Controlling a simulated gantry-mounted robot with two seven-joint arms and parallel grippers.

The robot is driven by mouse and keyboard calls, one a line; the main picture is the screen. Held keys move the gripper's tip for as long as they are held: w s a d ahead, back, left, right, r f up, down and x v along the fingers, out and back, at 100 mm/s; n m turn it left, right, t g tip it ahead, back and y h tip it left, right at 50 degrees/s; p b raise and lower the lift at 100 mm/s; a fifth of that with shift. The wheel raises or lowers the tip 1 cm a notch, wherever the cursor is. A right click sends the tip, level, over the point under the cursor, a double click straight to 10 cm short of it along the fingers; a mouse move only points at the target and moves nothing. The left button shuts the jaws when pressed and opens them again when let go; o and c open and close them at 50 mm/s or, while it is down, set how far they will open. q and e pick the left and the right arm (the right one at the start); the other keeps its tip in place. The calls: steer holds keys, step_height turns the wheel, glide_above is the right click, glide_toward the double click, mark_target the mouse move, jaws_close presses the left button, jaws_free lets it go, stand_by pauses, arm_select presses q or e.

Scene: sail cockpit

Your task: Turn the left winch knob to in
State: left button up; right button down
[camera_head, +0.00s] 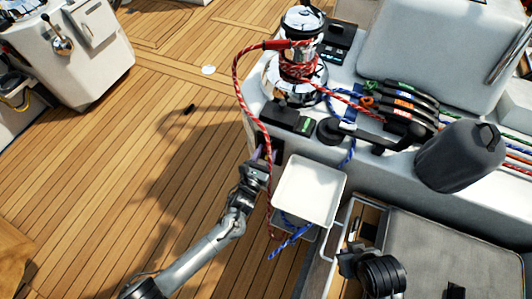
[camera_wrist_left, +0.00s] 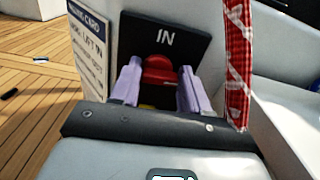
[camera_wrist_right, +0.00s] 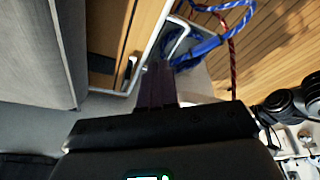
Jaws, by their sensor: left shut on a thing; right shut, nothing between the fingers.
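The red winch knob (camera_wrist_left: 160,69) shows in the left wrist view, on a black panel (camera_wrist_left: 190,40) marked IN above it. The two pale purple fingers of my left gripper (camera_wrist_left: 158,84) are shut on the knob, one on each side. A bit of yellow shows below the knob, mostly hidden by my gripper. In the head view my left gripper (camera_head: 261,158) is at the side wall below the winch (camera_head: 297,70), and it hides the knob. My right gripper (camera_wrist_right: 157,85) is shut and empty, above the drawer area in the right wrist view.
A red rope (camera_head: 237,85) hangs from the winch close beside my left gripper. A white tray (camera_head: 308,190) is just right of it. A white card (camera_wrist_left: 88,50) stands left of the panel. A grey bag (camera_head: 460,155) lies at right.

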arm_select(q)
steer(key=n+p, duration=0.1)
steer(key=n, duration=0.2)
steer(key=shift+r+n, duration=0.1)
steer(key=shift+n, duration=0.3)
steer(key=n+p, duration=0.1)
steer(key=n, duration=0.2)
steer(key=shift+w+a+n, duration=0.1)
steer(key=shift+n, duration=0.2)
steer(key=n, duration=0.4)
steer(key=shift+a+n+p, duration=0.1)
steer(key=shift+n+p, duration=0.2)
steer(key=shift+p, duration=0.1)
steer(key=n, duration=0.5)
steer(key=shift+w, duration=0.1)
steer(key=o, duration=1)
steer(key=shift+a, duration=0.1)
steer(key=shift+o, duration=0.2)
steer(key=shift+f, duration=0.2)
